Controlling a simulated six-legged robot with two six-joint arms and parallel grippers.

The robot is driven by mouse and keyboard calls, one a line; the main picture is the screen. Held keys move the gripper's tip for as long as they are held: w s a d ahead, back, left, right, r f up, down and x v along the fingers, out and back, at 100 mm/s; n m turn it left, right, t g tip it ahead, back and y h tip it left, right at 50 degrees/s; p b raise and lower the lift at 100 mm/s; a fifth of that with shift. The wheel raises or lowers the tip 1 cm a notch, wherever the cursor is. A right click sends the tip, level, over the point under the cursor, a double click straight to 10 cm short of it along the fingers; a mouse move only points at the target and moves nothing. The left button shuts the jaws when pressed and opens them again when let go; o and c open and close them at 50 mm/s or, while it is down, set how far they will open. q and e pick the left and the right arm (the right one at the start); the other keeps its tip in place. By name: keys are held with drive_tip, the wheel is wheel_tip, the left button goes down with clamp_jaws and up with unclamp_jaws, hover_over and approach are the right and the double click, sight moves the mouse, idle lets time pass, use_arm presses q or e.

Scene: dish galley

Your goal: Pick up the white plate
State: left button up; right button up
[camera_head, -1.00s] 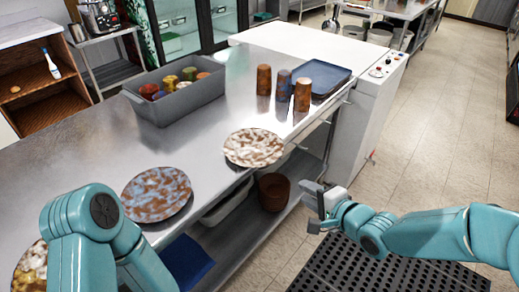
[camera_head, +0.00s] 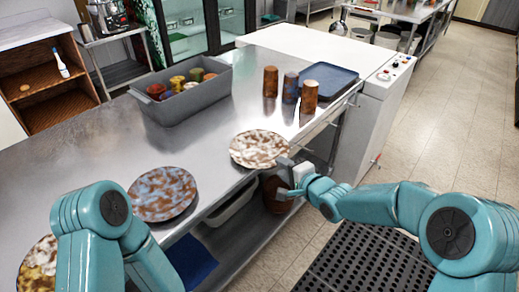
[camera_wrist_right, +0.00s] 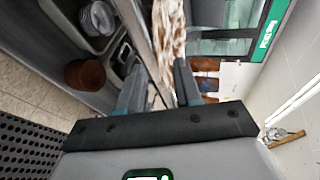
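The white plate (camera_head: 260,149), mottled with brown stains, lies flat at the front edge of the steel counter. It also shows in the right wrist view (camera_wrist_right: 169,32), ahead of the fingers. My right gripper (camera_head: 285,176) is just right of and below the plate's near edge in the head view. In the wrist view its two fingers (camera_wrist_right: 160,88) stand apart, with the counter edge and plate in line with the gap. Nothing is between them. My left arm shows at the lower left, but its gripper is out of view.
A blue-and-brown plate (camera_head: 162,194) and a yellow-and-brown plate (camera_head: 38,268) lie to the left. A grey bin (camera_head: 185,106) of cups stands behind. Several upright tumblers (camera_head: 270,82) and a blue tray (camera_head: 329,78) are beyond. A brown pot (camera_wrist_right: 85,75) sits on the lower shelf.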

drive_tip(key=x, duration=0.3)
drive_tip(key=shift+w+a+f, duration=0.15)
drive_tip(key=shift+w+f, duration=0.05)
drive_tip(key=shift+w, duration=0.05)
drive_tip(key=shift+s+r, duration=0.1)
drive_tip(key=shift+c, duration=0.6)
clamp_jaws()
drive_tip(key=shift+r, duration=0.15)
